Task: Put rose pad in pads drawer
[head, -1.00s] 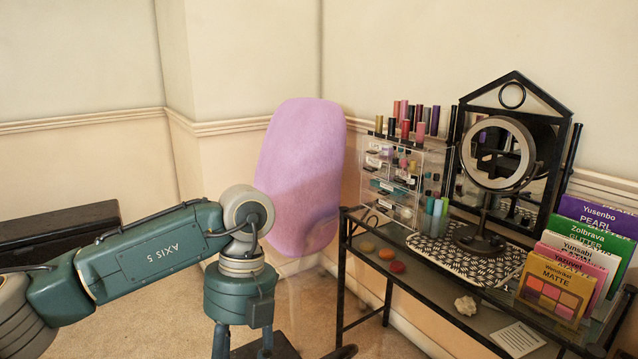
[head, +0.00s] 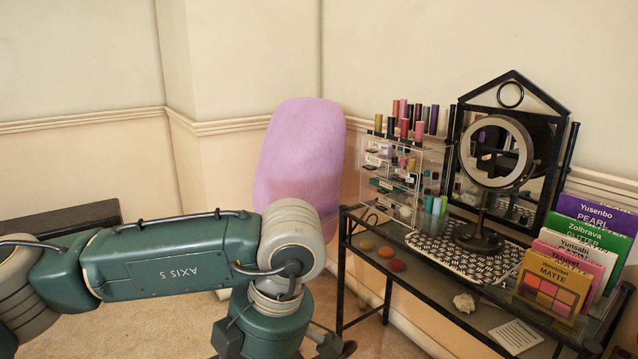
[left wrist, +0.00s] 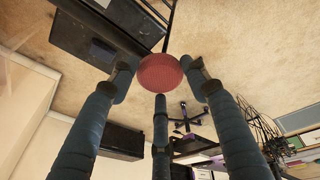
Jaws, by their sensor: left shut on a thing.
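My left gripper (left wrist: 161,82) has three fingers closed around a round reddish-rose pad (left wrist: 160,73) in the left wrist view. The pad is held at the fingertips, clear of any surface. In the head view my left arm comes in from the left and bends down at the bottom middle; its fingertips and the held pad are not visible there. A clear drawer unit (head: 383,204) stands at the far left end of the vanity table, with small labels too small to read. I cannot tell which drawer is for pads. My right gripper is not in view.
A round mirror (head: 495,152), tubes (head: 436,205) and palettes (head: 548,290) stand further right. A lilac chair (head: 300,150) is behind my arm.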

